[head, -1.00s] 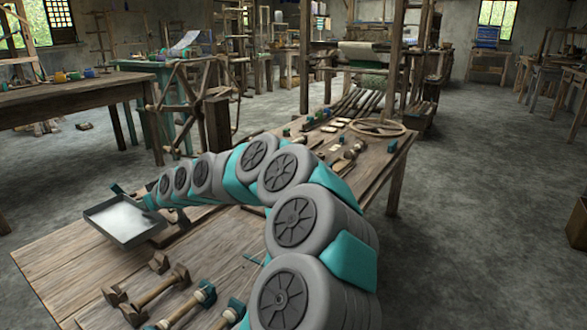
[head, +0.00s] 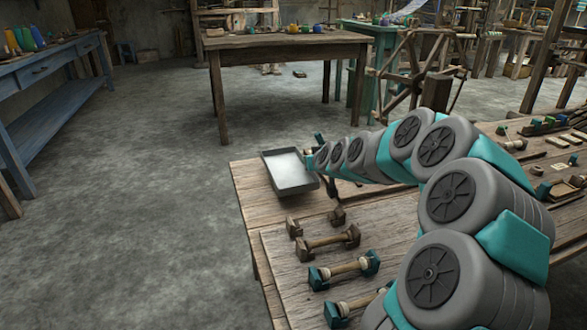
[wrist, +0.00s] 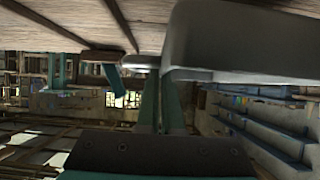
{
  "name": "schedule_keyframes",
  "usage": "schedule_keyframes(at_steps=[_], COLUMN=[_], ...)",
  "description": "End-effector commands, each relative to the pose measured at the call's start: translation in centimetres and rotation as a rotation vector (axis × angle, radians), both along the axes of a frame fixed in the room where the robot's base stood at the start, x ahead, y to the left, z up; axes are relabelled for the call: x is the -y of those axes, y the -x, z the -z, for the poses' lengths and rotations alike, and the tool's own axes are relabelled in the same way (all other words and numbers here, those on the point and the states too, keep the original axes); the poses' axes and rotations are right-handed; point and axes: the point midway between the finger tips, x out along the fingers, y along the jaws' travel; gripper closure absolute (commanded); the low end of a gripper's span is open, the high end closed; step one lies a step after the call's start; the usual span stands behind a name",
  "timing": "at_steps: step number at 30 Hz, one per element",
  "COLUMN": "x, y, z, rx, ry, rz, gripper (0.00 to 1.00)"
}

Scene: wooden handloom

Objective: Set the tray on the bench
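The grey metal tray (head: 290,184) is at the far left corner of the near wooden workbench (head: 258,198) in the head view. It looks about level, and I cannot tell whether it touches the wood. My gripper (head: 314,158) is at the tray's right side. In the wrist view, the tray (wrist: 240,45) fills the upper right. The two teal fingers (wrist: 160,80) are close together at its pale edge or handle, and they look shut on it. The exact contact is partly hidden.
Wooden spindle-like pieces (head: 325,241) lie on the near bench in front of the tray. A larger wooden table (head: 285,42) stands behind, and a blue bench (head: 60,85) is at the left. Bare floor (head: 140,200) lies left of the near bench.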

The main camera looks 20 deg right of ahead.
Motion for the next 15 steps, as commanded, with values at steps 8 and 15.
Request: schedule_keyframes(at_steps=[8, 15], x=[-3.0, -4.4], y=[-2.0, -2.8], z=[0.4, 1.1], rx=[-0.002, -0.004], ry=[-0.001, -0.003], rz=[0.000, -0.001], gripper=[1.00, 1.00])
